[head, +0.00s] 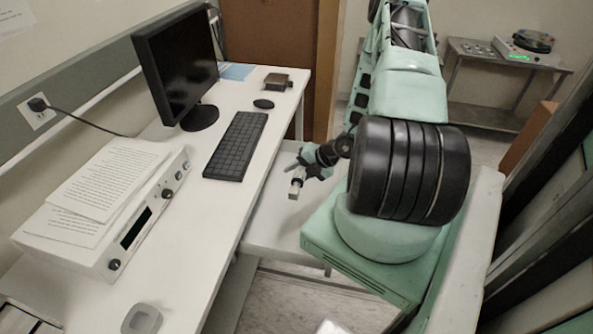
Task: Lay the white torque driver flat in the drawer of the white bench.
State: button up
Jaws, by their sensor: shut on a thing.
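The white bench (215,215) runs along the left, and its drawer (268,222) is pulled out to the right from under the top. My gripper (298,178) is over the drawer, pointing down and left. It is shut on a small pale piece (296,185), which I take to be the white torque driver. Only a short part of it shows, so its full length and tilt cannot be told. I cannot tell whether it touches the drawer floor. My arm and base hide the drawer's right part.
On the bench are a monitor (177,62), a keyboard (236,146), a white instrument box (105,222) with papers, and a small grey-white item (142,319). A metal side table (505,70) stands at the back right. The visible drawer floor looks clear.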

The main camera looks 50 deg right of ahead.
aim_at(300, 200)
notch_tip(300, 200, down, 9)
jog(key=b, duration=0.6)
jog(key=shift+f+b, duration=0.1)
jog(key=shift+b, duration=0.2)
jog(key=shift+s+f+b, duration=0.2)
jog(key=shift+f+b, duration=0.2)
jog(key=shift+f, duration=0.15)
jog(key=shift+s+f+b, duration=0.15)
jog(key=shift+f+b, duration=0.25)
jog(key=shift+f, duration=0.1)
jog(key=o, duration=1)
jog(key=shift+f, duration=0.1)
jog(key=shift+s+d, duration=0.15)
jog(key=shift+s, duration=0.05)
jog(key=shift+o, duration=0.9)
jog(key=w+r+b+v, duration=0.1)
jog(key=v, duration=1.6)
jog(key=shift+a+r+t+b, duration=0.3)
jog(key=shift+r+b, duration=0.1)
jog(key=shift+r, duration=0.15)
jog(key=shift+w, duration=0.1)
